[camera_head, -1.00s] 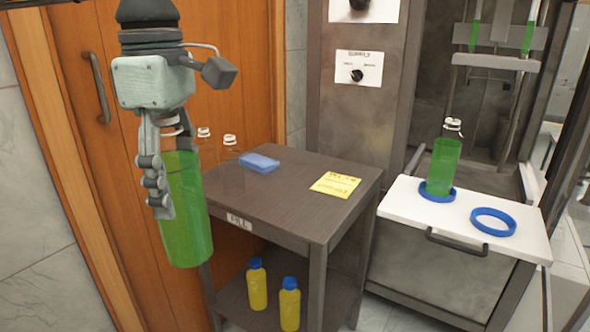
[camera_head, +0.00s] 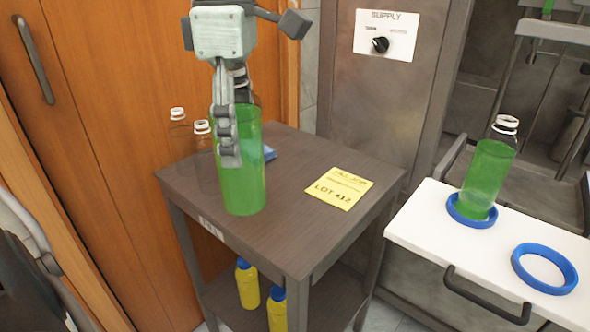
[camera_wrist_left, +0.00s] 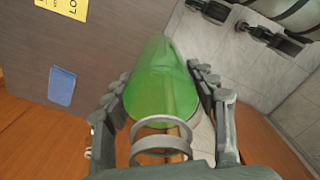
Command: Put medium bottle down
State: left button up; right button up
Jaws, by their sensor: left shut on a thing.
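My left gripper (camera_head: 228,125) is shut around the upper part of a clear bottle full of green liquid (camera_head: 247,175), the medium bottle. The bottle is upright in the head view, in front of the dark table top (camera_head: 300,225), near its left front part. I cannot tell whether its base touches the top. In the left wrist view the same bottle (camera_wrist_left: 160,85) sits between both fingers (camera_wrist_left: 163,100), with its ringed neck toward the camera. It overlaps the table edge there, with floor tiles beyond. My right gripper is not in view.
Two clear empty bottles (camera_head: 203,150) stand close left of the held bottle. A blue item (camera_head: 269,154) is partly hidden behind it. A yellow note (camera_head: 339,188) lies right. A green bottle (camera_head: 488,175) stands in a blue ring; another ring (camera_head: 544,268) is empty. Yellow bottles (camera_head: 248,285) stand below.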

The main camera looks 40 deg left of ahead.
pick_arm(q)
jog(key=w+d+f, duration=0.4)
jog(key=w+f, duration=0.3)
jog(key=f, duration=0.2)
jog(key=shift+w+d+p, duration=0.15)
jog(key=shift+p, duration=0.2)
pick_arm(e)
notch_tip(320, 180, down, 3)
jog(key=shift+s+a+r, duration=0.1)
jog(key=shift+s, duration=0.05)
pick_arm(q)
jog(key=shift+f, duration=0.1)
jog(key=o, duration=1.7)
jog(key=shift+c, duration=0.2)
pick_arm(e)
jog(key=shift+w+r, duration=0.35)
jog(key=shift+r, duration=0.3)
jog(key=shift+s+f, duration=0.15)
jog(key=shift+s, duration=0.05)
